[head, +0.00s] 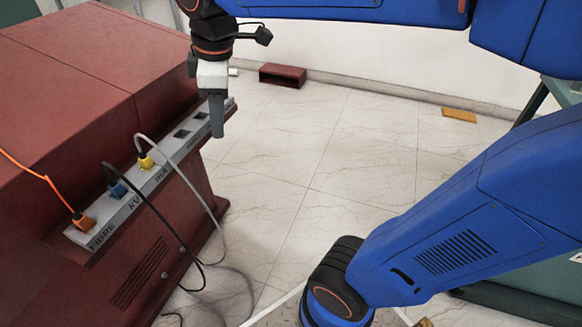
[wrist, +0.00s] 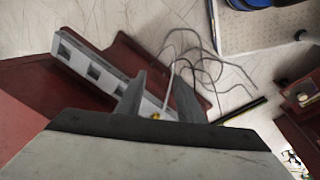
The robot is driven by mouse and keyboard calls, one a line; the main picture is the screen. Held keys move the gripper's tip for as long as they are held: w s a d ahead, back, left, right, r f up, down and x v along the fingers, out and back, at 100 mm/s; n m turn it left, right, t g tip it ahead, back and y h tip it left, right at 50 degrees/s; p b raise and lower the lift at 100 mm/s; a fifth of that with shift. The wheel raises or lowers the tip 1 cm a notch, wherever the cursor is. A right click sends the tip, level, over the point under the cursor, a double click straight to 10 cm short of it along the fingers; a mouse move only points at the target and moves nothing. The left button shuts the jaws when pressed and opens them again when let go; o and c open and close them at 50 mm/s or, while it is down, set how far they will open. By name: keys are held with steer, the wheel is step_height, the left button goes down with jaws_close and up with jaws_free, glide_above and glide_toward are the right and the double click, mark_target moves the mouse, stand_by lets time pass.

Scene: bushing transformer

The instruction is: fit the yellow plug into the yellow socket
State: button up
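The yellow plug (head: 145,161) sits at the strip's position marked "mA", with a grey cable rising from it. I cannot tell how deep it is seated, and the yellow socket is not distinguishable beneath it. My gripper (head: 216,130) hangs above the strip's far end, to the right of the plug and apart from it. In the wrist view my gripper (wrist: 161,85) has its two fingers spread. A small yellow spot, likely the yellow plug (wrist: 155,116), shows low between them with a pale cable, partly hidden by the gripper body.
The grey socket strip (head: 127,207) runs along the dark red cabinet (head: 90,90). An orange plug (head: 83,223) and a blue plug (head: 117,189) sit on its nearer part; dark square openings show farther along. Loose cables hang beside the cabinet.

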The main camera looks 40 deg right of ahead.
steer(key=s+d+f+m+t, duration=0.2)
steer(key=s+d+f+m, duration=0.8)
steer(key=s+f+m, duration=0.1)
steer(key=shift+s+f+m+t+h, duration=0.25)
steer(key=shift+s+m, duration=0.3)
steer(key=shift+m, duration=0.35)
steer(key=shift+d+r, duration=0.1)
steer(key=shift+d, duration=0.05)
